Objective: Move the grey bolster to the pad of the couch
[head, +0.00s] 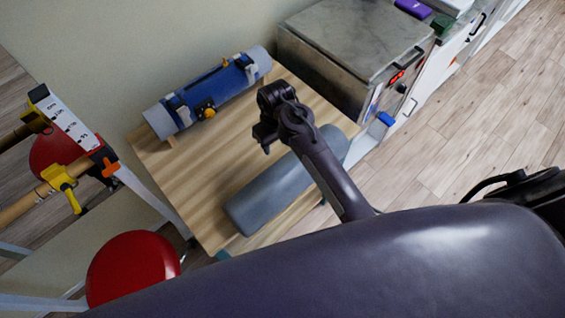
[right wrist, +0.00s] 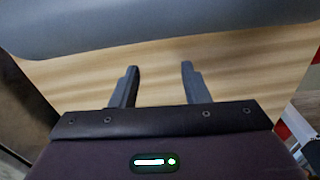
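The grey bolster (head: 270,193) lies on its side on a light wooden table (head: 190,180). In the right wrist view the bolster (right wrist: 150,25) spans the top of the picture, beyond the fingertips. My right gripper (head: 263,136) is above the table beside the bolster, and my forearm crosses in front of part of it. In the wrist view the right gripper (right wrist: 160,70) has its two fingers apart with only bare wood between them. It is empty and apart from the bolster. My left gripper is not in view. I cannot make out the couch pad for certain.
A blue-grey roll with a blue strapped brace (head: 210,92) lies at the table's back edge. A metal-topped cabinet (head: 350,40) stands behind the table. A red stool (head: 130,265) and bars with yellow clamps (head: 62,183) are at left. Open floor (head: 460,140) lies at right.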

